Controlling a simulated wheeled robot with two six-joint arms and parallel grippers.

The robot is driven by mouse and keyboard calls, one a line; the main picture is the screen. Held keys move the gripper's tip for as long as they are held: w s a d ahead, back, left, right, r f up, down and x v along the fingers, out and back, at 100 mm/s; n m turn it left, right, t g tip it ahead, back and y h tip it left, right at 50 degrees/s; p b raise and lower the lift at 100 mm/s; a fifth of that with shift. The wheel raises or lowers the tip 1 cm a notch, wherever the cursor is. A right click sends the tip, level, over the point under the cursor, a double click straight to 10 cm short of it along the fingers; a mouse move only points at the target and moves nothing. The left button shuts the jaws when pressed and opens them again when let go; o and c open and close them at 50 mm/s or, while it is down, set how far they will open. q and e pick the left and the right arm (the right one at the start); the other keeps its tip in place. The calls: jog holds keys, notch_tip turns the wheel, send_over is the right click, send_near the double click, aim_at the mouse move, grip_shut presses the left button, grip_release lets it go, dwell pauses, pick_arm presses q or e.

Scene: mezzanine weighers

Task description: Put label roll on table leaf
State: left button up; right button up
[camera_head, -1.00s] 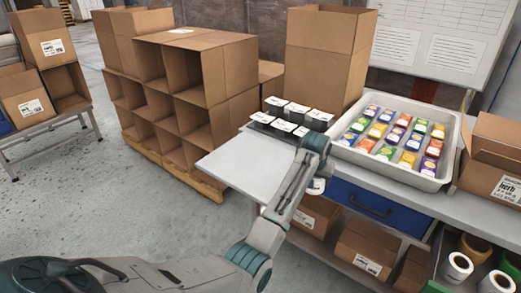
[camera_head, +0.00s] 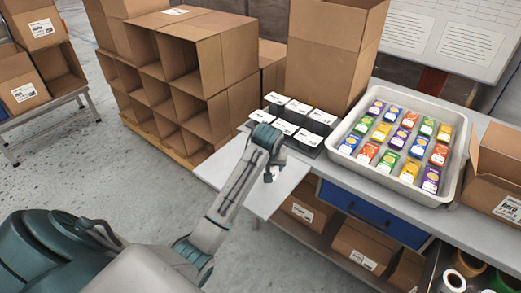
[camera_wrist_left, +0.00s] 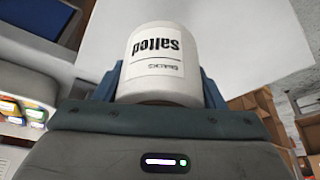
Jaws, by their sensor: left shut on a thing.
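My left gripper (camera_head: 269,176) is over the pale table leaf (camera_head: 213,169) at the left end of the bench in the head view. In the left wrist view the gripper (camera_wrist_left: 161,82) is shut on a white label roll (camera_wrist_left: 160,55) printed "salted", one blue finger on each side. The leaf (camera_wrist_left: 235,42) shows as a plain pale surface behind the roll. Whether the roll touches the leaf or hangs above it, I cannot tell. In the head view my wrist hides most of the roll. My right gripper is not in view.
Dark holders with white-topped packs (camera_head: 298,115) stand behind the leaf. A grey tray (camera_head: 338,153) of colourful packs is to the right, with a tall carton (camera_head: 330,60) behind. A blue drawer (camera_head: 370,215) is under the bench. The visible leaf around my gripper is clear.

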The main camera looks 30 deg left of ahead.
pick_arm(q)
jog(key=w+a+p, duration=0.1)
jog(key=w+a, duration=0.1)
jog(key=a, duration=0.1)
jog(key=w+a, duration=0.2)
jog(key=w, duration=0.1)
jog(key=w+a+f+p, duration=0.1)
jog(key=w+a, duration=0.2)
jog(key=shift+w+a+f+p, duration=0.1)
jog(key=shift+a+p, duration=0.2)
jog(key=shift+p, duration=0.05)
notch_tip(320, 180, down, 3)
jog(key=shift+r+p, duration=0.15)
jog(key=shift+p, duration=0.7)
jog(key=shift+f, duration=0.45)
jog(key=shift+f, duration=0.1)
jog(key=o, duration=1.1)
jog(key=shift+c, duration=0.2)
jog(key=b+v, duration=0.2)
jog(key=v, duration=1)
